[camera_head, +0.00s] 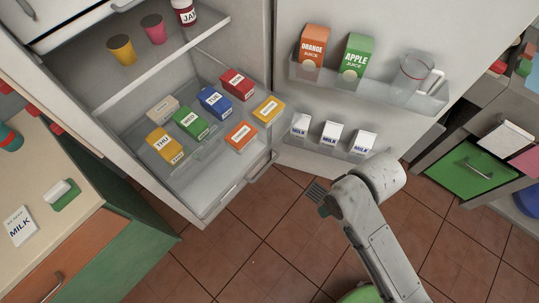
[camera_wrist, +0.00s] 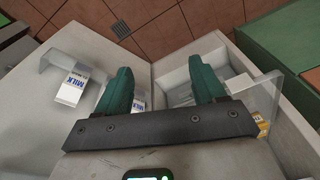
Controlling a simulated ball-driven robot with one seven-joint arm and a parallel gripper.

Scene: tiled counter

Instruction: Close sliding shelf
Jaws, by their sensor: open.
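The open fridge holds a clear sliding shelf (camera_head: 222,143) that sticks out past the cabinet's front edge. On it lie several labelled boxes, including a yellow THU box (camera_head: 164,145), a green WED box (camera_head: 191,122), a blue TUE box (camera_head: 214,102) and an orange box (camera_head: 241,135). My gripper (camera_head: 318,192) is in front of the fridge, right of the shelf and apart from it, below the door's milk rack. In the wrist view my gripper (camera_wrist: 164,78) shows two spread green fingers with nothing between them. The shelf is partly hidden there behind the right finger.
The fridge door (camera_head: 375,20) stands open at right with juice and milk cartons (camera_head: 331,133) in its racks. A lower drawer with a handle (camera_head: 261,166) lies below the shelf. A counter (camera_head: 40,180) is at left. The tiled floor (camera_head: 250,235) is clear.

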